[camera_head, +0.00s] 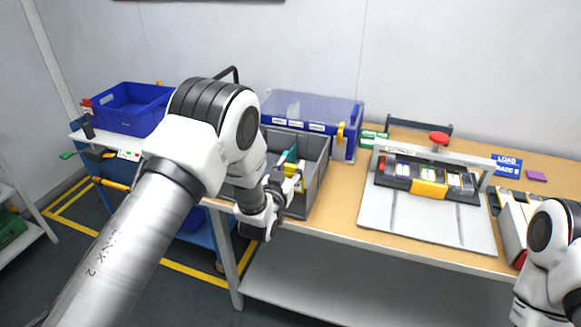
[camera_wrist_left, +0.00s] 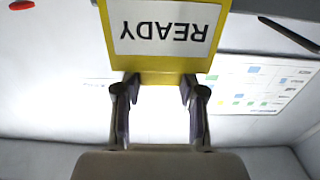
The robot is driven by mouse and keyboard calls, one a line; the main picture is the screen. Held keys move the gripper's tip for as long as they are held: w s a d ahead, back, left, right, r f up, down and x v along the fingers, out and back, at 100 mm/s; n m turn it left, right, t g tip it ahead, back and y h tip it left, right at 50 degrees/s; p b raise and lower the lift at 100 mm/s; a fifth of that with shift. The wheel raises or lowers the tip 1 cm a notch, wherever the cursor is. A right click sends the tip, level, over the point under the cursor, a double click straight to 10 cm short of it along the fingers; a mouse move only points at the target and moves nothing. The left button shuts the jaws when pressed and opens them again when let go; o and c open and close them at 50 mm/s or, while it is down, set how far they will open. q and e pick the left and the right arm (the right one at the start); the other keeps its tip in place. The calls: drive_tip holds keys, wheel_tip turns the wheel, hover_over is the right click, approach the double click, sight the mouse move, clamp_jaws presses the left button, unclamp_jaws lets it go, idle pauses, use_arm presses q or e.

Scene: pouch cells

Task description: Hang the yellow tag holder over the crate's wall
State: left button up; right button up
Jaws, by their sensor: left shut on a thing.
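The yellow tag holder (camera_wrist_left: 160,68) carries a white card that reads READY, upside down in the left wrist view. My left gripper (camera_wrist_left: 160,88) is shut on the holder's edge, one finger at each side. In the head view the holder (camera_head: 292,170) shows as a small yellow patch at the grey crate (camera_head: 319,182), partly hidden by my left gripper (camera_head: 279,190). I cannot tell whether the holder touches the crate's wall. My right arm shows at the lower right, its gripper out of view.
A clear-lidded blue bin (camera_head: 343,143) stands behind the crate. A fixture with a red knob (camera_head: 439,136) stands on a grey plate (camera_head: 415,226) to the right. A blue cart with a blue crate (camera_head: 135,112) is at left. Bare tabletop (camera_head: 340,209) lies between crate and plate.

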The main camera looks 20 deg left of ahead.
use_arm(q)
drive_tip(key=shift+b, duration=0.45)
idle(1.0)
drive_tip(key=shift+f+b, duration=1.55)
drive_tip(key=shift+f, duration=0.35)
drive_tip(key=o, duration=1)
drive_tip(key=shift+r, duration=0.1)
drive_tip(key=shift+s, duration=0.1)
drive_tip(key=s, duration=1.1)
drive_tip(key=shift+s+a, duration=0.25)
drive_tip(key=shift+s, duration=0.15)
